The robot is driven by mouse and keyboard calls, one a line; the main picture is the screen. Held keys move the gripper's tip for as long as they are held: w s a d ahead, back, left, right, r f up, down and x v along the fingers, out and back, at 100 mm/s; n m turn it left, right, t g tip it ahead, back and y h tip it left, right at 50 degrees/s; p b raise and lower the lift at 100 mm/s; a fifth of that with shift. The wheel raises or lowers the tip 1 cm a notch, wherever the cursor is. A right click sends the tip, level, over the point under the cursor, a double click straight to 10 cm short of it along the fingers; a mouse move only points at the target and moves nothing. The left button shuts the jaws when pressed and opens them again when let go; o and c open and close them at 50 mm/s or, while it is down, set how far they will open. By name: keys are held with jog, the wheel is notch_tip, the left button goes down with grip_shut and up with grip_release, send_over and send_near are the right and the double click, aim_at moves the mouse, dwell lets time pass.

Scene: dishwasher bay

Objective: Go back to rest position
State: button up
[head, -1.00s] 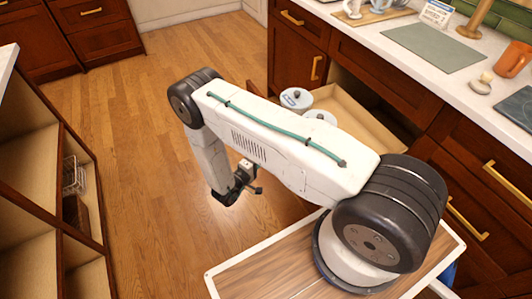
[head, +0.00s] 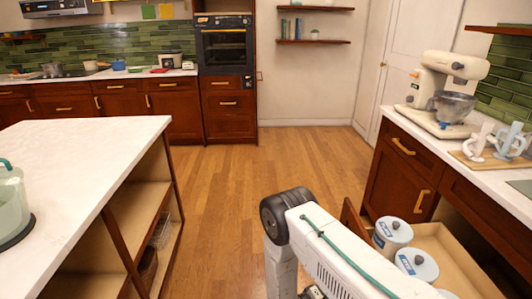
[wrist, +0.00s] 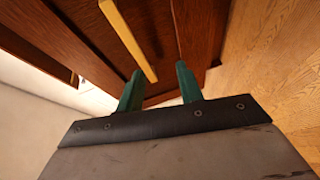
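My gripper (wrist: 158,72) shows in the wrist view with its two green fingers apart and nothing between them. A dark red wooden cabinet or drawer front with a long brass-coloured handle (wrist: 128,38) lies beyond the fingertips. I cannot tell the exact gap between the fingers and the handle. In the head view my white arm (head: 340,255) reaches up from the bottom edge, bent at its black joint. The gripper itself cannot be made out there.
An open drawer (head: 450,262) with white lidded canisters (head: 392,232) is right of my arm. A white-topped island (head: 85,170) stands left. A mixer (head: 445,90) stands on the right counter. Wooden floor (head: 235,190) ahead is clear.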

notch_tip(320, 180, down, 6)
jog(key=a+y, duration=0.2)
jog(key=y, duration=0.2)
jog(key=w+a+r+m+g+y, duration=0.25)
jog(key=a+r+y, duration=0.25)
jog(key=a+y, duration=0.45)
jog(key=s+a+r+g+y, duration=0.2)
jog(key=a+r, duration=0.2)
jog(key=r, duration=0.6)
jog(key=s+a+r+g+y, duration=0.2)
jog(key=a+r, duration=0.1)
jog(key=r, duration=0.7)
jog(key=s+d+r, duration=0.6)
jog(key=s+r, duration=0.3)
jog(key=r, duration=0.3)
jog(key=s+d+r+t+h, duration=0.1)
jog(key=s+d+r, duration=0.5)
jog(key=s+r, duration=0.3)
jog(key=s+d+r+h, duration=0.1)
jog(key=s+d+r, duration=0.5)
jog(key=r, duration=0.9)
jog(key=s, duration=0.3)
jog(key=shift+r+m, duration=0.35)
jog(key=shift+r, duration=0.05)
